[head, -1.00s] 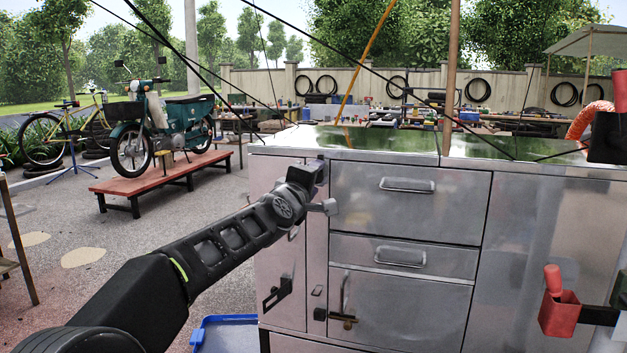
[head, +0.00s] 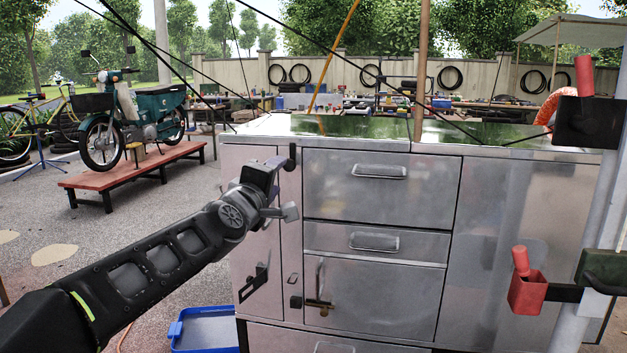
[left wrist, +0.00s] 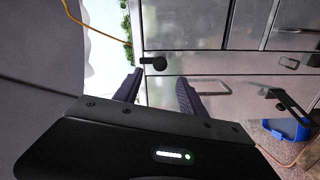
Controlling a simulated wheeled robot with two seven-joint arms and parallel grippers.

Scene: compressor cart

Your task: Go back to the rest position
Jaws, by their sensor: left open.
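My left gripper (head: 280,188) is in front of the left part of the metal cart cabinet (head: 480,230), beside the upper drawer (head: 382,186). In the left wrist view its two dark fingers (left wrist: 158,92) stand apart with nothing between them. The cabinet front fills much of that view behind them, turned on its side. I cannot tell the exact gap between the fingers and the cabinet. My right gripper is not in view.
A blue bin (head: 178,338) stands on the ground at the cabinet's left. A red holder (head: 527,293) and a grey pole (head: 603,215) are at the right. A green motorbike (head: 135,115) stands on a red platform (head: 130,172). Paved ground between is clear.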

